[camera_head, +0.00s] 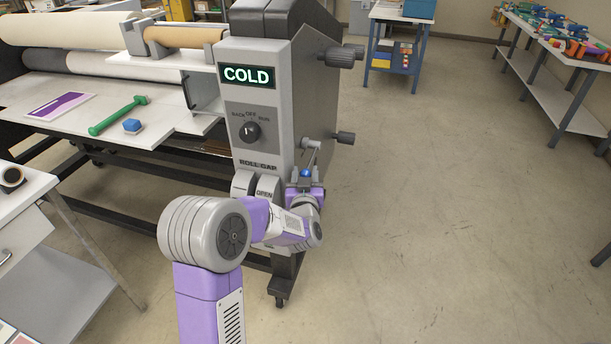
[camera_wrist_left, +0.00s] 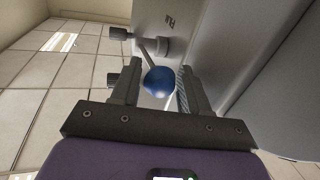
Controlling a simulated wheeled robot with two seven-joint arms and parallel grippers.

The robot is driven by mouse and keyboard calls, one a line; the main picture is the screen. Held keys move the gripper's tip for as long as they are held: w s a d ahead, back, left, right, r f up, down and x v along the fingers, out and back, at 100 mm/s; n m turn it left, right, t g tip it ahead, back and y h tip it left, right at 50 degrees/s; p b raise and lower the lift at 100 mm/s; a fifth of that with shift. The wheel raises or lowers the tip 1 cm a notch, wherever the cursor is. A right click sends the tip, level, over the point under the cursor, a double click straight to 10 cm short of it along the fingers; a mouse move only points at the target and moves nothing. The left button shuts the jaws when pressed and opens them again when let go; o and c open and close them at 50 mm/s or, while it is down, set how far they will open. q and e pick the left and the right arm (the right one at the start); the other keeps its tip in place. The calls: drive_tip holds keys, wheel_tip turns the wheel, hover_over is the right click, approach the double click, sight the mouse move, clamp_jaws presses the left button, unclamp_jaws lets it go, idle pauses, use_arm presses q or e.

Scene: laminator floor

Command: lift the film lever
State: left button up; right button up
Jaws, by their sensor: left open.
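The film lever (camera_head: 311,156) is a short grey arm with a blue ball knob (camera_head: 306,174) on the laminator's right side, its knob hanging low. In the left wrist view the blue knob (camera_wrist_left: 158,82) sits between the two fingers of my left gripper (camera_wrist_left: 157,84). The fingers are open, with a gap to the knob visible on the left finger's side; contact on the right is unclear. In the head view my left gripper (camera_head: 305,184) is at the knob, its fingers partly hidden by my wrist. My right gripper is not in view.
The laminator's front panel (camera_head: 255,110) shows COLD, a dial and a ROLL GAP label. Its side knobs (camera_head: 341,56) stick out near the lever. Open floor (camera_head: 430,200) lies to the right.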

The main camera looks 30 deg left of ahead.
use_arm(q)
clamp_jaws()
idle(0.3)
